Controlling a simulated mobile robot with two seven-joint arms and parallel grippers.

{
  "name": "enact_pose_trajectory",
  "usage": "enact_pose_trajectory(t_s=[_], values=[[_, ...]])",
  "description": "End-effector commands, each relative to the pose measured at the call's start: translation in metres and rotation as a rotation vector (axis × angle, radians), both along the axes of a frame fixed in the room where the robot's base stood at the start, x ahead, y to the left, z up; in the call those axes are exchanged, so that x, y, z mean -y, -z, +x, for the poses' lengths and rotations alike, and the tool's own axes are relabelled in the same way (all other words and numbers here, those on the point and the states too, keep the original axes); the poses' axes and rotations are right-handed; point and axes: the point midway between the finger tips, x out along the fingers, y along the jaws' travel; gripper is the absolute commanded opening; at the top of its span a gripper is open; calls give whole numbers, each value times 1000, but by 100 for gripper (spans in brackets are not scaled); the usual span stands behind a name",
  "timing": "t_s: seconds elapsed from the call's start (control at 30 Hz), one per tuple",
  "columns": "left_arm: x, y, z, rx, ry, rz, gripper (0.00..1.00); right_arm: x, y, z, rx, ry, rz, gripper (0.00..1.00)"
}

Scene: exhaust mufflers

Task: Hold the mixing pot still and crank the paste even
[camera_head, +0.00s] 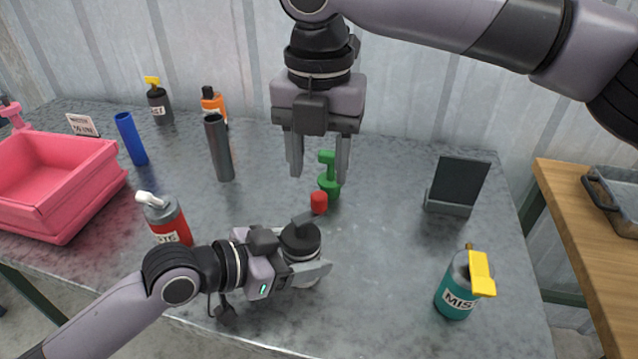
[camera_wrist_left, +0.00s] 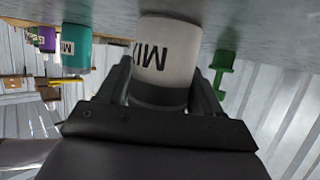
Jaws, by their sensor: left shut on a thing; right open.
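The mixing pot (camera_head: 301,240) stands near the front middle of the table, its dark top upward, with a crank arm ending in a red knob (camera_head: 319,203). In the left wrist view its pale body (camera_wrist_left: 167,55) bears a partly hidden black label. My left gripper (camera_wrist_left: 161,90) is shut around the body, one finger on each side; in the head view its wrist (camera_head: 262,272) hides much of the pot. My right gripper (camera_head: 318,170) is open and empty, pointing down above and behind the red knob, apart from it.
A green spray-like item (camera_head: 328,180) stands close by my right gripper's fingers. A teal canister (camera_head: 457,290), a dark stand (camera_head: 457,185), a red bottle (camera_head: 168,222), a grey tube (camera_head: 219,150) and a pink bin (camera_head: 60,190) surround the pot.

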Motion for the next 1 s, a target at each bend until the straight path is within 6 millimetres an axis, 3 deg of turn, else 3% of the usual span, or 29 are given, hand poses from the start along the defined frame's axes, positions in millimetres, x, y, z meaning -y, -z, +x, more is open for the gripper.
enact_pose_trajectory(t_s=[0.23,0.63,0.67,0.8,1.0], values=[[0,0,0,0,0,0,31,0,36,0,0,1,-1,50],[0,0,0,0,0,0,31,0,45,0,0,1,0,50],[0,0,0,0,0,0,31,0,45,0,0,1,0,47],[0,0,0,0,0,0,31,0,45,0,0,1,1,1],[0,0,0,0,0,0,31,0,45,0,0,4,1,0]])
